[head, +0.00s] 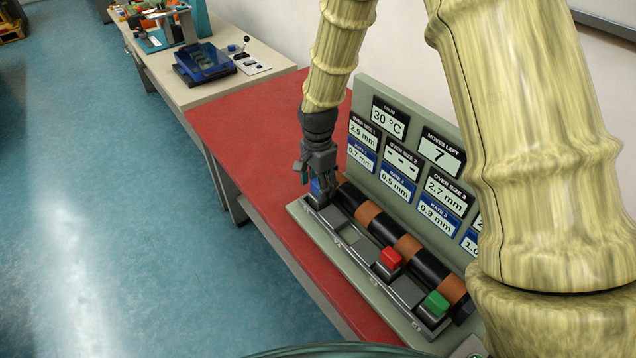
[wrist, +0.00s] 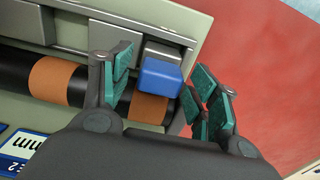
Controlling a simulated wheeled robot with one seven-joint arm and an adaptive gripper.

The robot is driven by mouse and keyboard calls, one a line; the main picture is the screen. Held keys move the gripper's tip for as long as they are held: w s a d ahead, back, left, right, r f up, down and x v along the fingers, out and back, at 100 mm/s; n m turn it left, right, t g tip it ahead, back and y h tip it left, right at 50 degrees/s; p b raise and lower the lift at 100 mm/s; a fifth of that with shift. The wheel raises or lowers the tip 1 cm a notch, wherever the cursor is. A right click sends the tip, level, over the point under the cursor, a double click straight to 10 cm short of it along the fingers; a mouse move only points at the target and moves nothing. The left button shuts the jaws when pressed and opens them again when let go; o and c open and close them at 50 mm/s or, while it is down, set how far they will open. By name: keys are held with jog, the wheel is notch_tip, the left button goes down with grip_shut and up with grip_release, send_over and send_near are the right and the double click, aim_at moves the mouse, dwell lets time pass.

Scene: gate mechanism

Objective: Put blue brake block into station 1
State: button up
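The blue brake block (head: 316,188) has a blue top on a grey metal base. It sits at the far end of the grey rail (head: 372,262), in the end slot by the "over size 1" panel. In the wrist view the blue block (wrist: 160,77) lies between the fingers of my gripper (wrist: 166,88), with visible gaps on both sides. My gripper (head: 311,174) is open, low over the block, and partly hides it in the head view.
A red block (head: 390,258) and a green block (head: 435,304) sit farther along the rail. The second slot (head: 350,235) is empty. A dark shaft with orange bands (head: 409,246) runs beside the rail, before the display panel (head: 441,151). The red tabletop (head: 245,115) beyond is clear.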

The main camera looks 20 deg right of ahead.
jog(key=shift+r, duration=0.15)
notch_tip(320, 180, up, 12)
jog(key=b, duration=0.2)
jog(key=shift+b, duration=0.4)
dwell(0.4)
